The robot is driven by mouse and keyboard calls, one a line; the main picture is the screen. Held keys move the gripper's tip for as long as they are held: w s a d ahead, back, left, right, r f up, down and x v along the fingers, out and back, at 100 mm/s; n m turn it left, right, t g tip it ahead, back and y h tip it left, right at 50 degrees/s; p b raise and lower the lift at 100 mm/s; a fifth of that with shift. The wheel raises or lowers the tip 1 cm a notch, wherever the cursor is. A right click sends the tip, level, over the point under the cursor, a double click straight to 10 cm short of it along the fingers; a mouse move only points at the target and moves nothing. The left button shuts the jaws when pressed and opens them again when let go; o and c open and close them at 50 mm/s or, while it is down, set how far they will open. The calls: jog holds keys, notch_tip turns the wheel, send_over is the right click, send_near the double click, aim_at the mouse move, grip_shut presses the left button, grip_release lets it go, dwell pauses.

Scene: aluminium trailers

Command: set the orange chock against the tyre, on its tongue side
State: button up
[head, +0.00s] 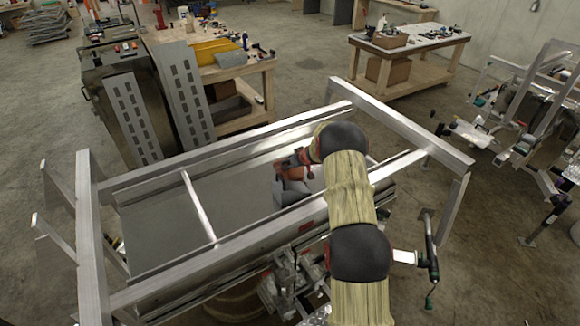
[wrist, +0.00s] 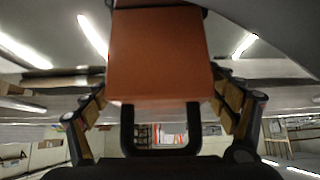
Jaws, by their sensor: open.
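The orange chock (wrist: 160,55) fills the upper middle of the wrist view, with a black loop handle (wrist: 160,152) below it. My gripper (wrist: 160,92) is open, with one finger on each side of the chock. A gap shows beside the handle, and I cannot tell whether the fingertips touch the block. In the head view, a small orange patch (head: 293,172) shows at the end of my arm, inside the trailer frame. I cannot clearly make out the tyre; a smooth grey curved surface (wrist: 275,25) at the upper right of the wrist view is unidentified.
Aluminium trailer rails (head: 235,150) and a raised end frame (head: 400,122) surround my arm. A jack with a crank (head: 430,262) stands at the right. Workbenches (head: 408,44) are behind. Open concrete floor (head: 310,65) lies between them and the trailer.

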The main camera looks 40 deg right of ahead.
jog(key=c, duration=0.3)
jog(key=c, duration=1.4)
jog(key=shift+r, duration=0.15)
jog(key=shift+c, duration=1.3)
